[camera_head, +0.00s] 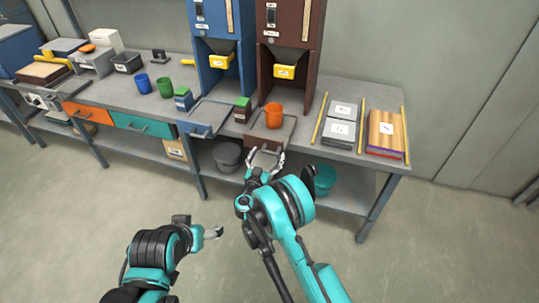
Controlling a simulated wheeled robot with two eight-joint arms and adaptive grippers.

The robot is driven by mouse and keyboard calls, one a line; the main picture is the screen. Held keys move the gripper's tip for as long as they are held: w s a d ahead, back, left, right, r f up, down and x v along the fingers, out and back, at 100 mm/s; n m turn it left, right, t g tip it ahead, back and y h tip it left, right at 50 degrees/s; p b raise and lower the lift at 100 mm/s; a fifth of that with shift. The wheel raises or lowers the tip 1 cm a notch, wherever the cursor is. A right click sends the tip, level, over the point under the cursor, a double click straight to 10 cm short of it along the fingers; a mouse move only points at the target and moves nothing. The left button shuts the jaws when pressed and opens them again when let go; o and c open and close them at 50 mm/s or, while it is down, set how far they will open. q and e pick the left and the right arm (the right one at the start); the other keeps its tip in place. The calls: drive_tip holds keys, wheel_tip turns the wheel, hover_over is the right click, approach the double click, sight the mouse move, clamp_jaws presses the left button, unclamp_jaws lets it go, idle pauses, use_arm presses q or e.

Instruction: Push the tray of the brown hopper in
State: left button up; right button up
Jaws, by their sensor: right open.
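The brown hopper (290,40) stands at the back of the bench, with a yellow outlet piece (285,72) on its front. Its brown tray (258,144) is pulled out toward me at the bench's front edge. An orange cup (273,116) stands at the tray. My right gripper (266,157) is open and empty, right in front of the tray's front face; I cannot tell whether it touches. My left gripper (216,232) is low over the floor, away from the bench, and its finger opening is unclear.
The blue hopper (222,45) stands left of the brown one, with its blue tray (196,130) also out. Small boxes with green tops stand near both trays. Blue (143,83) and green (165,88) cups are further left. Grey slabs (340,124) and a wooden block (385,132) lie right.

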drive_tip(key=shift+x, duration=0.9)
